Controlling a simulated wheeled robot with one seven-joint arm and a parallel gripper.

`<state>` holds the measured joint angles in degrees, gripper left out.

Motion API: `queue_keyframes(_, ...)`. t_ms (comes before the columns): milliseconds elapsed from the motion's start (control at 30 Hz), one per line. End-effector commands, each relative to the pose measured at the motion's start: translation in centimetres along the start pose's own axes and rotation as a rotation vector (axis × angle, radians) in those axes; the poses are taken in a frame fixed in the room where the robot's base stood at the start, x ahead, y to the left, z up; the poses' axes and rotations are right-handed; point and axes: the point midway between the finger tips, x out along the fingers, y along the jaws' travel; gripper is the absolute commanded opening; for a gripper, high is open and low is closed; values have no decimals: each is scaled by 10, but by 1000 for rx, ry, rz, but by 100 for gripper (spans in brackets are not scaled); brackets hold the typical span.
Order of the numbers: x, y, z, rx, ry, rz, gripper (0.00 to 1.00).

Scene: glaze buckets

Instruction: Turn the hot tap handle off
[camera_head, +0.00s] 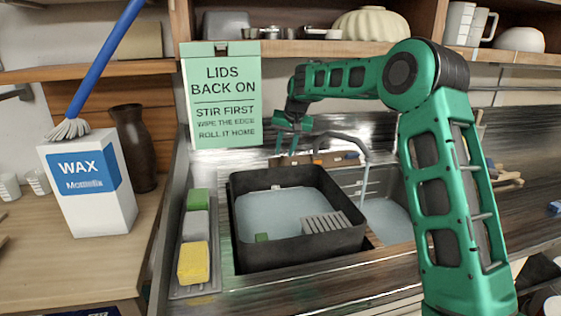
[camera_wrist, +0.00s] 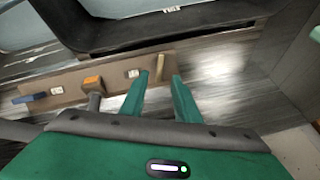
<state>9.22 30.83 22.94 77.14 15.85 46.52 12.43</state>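The tap board (camera_wrist: 70,83) is a wooden strip behind the sink. In the wrist view it carries a tan lever handle (camera_wrist: 160,66), a dark blue lever handle (camera_wrist: 30,98) and an orange block (camera_wrist: 93,82) between them. The tan one appears to be the hot handle; the small labels are unreadable. My gripper (camera_wrist: 159,78) is open, its green fingertips on either side of the tan handle in the picture; contact cannot be told. In the head view my gripper (camera_head: 293,150) points down at the board's left end, hiding the tan handle.
A curved grey spout (camera_head: 348,138) runs a thin stream into the right basin. A black tub (camera_head: 300,255) of water stands in front of the board. A green sign (camera_head: 222,95) hangs close left of my gripper, and a shelf (camera_head: 300,48) is above.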

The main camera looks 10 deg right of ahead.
Motion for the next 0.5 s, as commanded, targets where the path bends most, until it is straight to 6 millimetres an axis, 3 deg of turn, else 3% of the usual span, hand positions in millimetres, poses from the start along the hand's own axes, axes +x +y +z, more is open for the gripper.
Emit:
queue_keyframes(233,38,0,1,-1,-2,0,29)
queue_keyframes(500,53,0,0,0,0,0,29)
